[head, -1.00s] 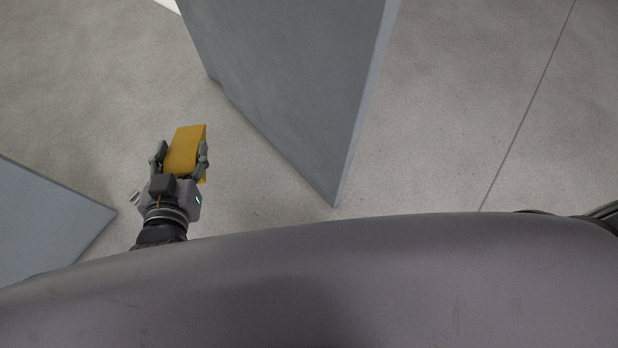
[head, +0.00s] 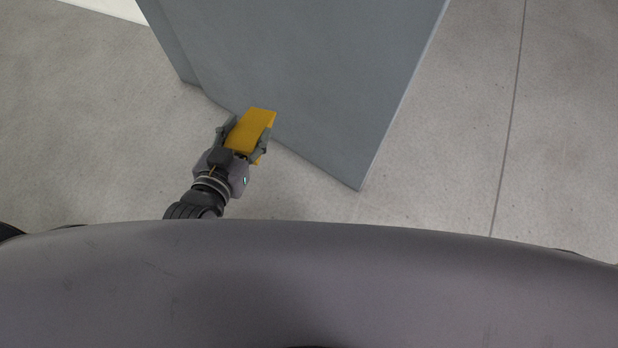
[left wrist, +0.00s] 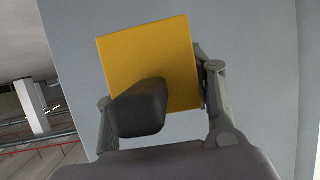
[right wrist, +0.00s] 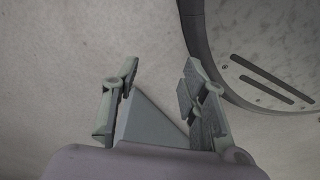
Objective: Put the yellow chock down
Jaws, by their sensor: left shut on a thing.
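The yellow chock (head: 250,130) is a block held by my left gripper (head: 246,134) in front of the grey panel. My left gripper is shut on it, with a finger at each side. In the left wrist view the chock (left wrist: 150,55) shows a flat yellow face, partly covered by a dark rounded part. The panel fills much of the view behind it. I cannot tell whether the chock touches the panel or how high it is above the floor. In the right wrist view my right gripper (right wrist: 160,92) has its fingers apart, with a grey wedge-shaped surface showing between them.
A tall grey panel (head: 300,80) stands ahead of my left gripper, its lower corner pointing toward me. Bare concrete floor (head: 450,150) lies to its right and more (head: 90,130) to its left. My own body fills the lower part of the head view.

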